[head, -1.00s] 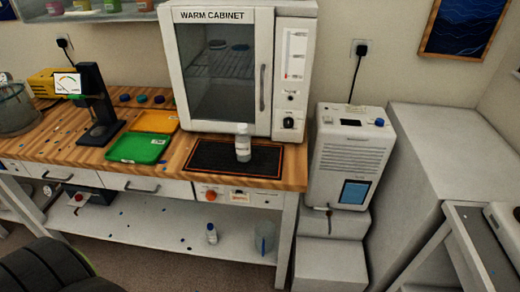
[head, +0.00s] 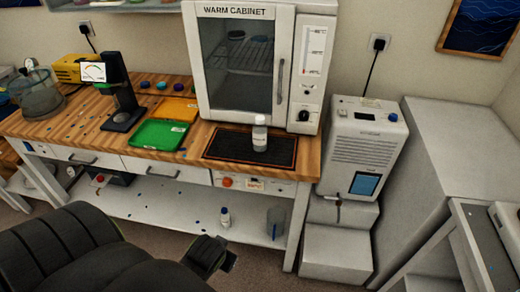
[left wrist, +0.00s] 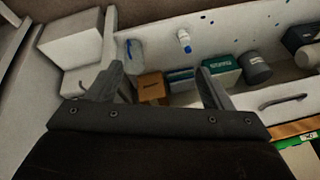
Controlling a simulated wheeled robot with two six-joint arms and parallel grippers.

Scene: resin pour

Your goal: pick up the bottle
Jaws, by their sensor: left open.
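A white bottle (head: 260,134) stands upright on the black mat in front of the warm cabinet. My left gripper (head: 228,261) is low in front of the bench, below and apart from both bottles. In the left wrist view its two fingers (left wrist: 165,90) are spread with nothing held between them. My right gripper is not in view.
The black mat (head: 222,145) lies on the wooden bench, with the warm cabinet (head: 300,75) behind it. A green tray (head: 158,134) is to its left. A white machine (head: 365,145) stands right of the bench.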

